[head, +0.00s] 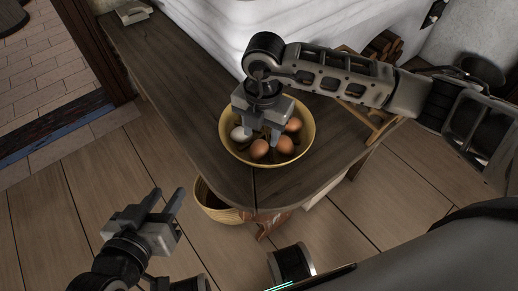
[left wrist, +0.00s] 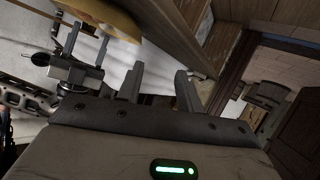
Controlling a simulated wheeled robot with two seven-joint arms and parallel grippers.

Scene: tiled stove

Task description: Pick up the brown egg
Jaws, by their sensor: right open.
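A yellow bowl (head: 228,143) on the wooden bench holds a white egg (head: 240,134) at the left, a brown egg (head: 259,149) at the front, another brown egg (head: 286,144) to its right and a third brown egg (head: 294,125) further back. My right gripper (head: 265,137) is open and points down into the bowl, among the eggs. Its body hides part of the bowl's inside, and I cannot tell whether a finger touches an egg. My left gripper (head: 166,198) is open and empty, low in front of the bench; its parted fingers also show in the left wrist view (left wrist: 157,82).
The dark wooden bench (head: 175,95) runs along the white stove (head: 215,30). A basket (head: 212,208) stands on the floor below the bench, near my left gripper. A wooden rack (head: 358,113) is right of the bowl. The bench left of the bowl is mostly clear.

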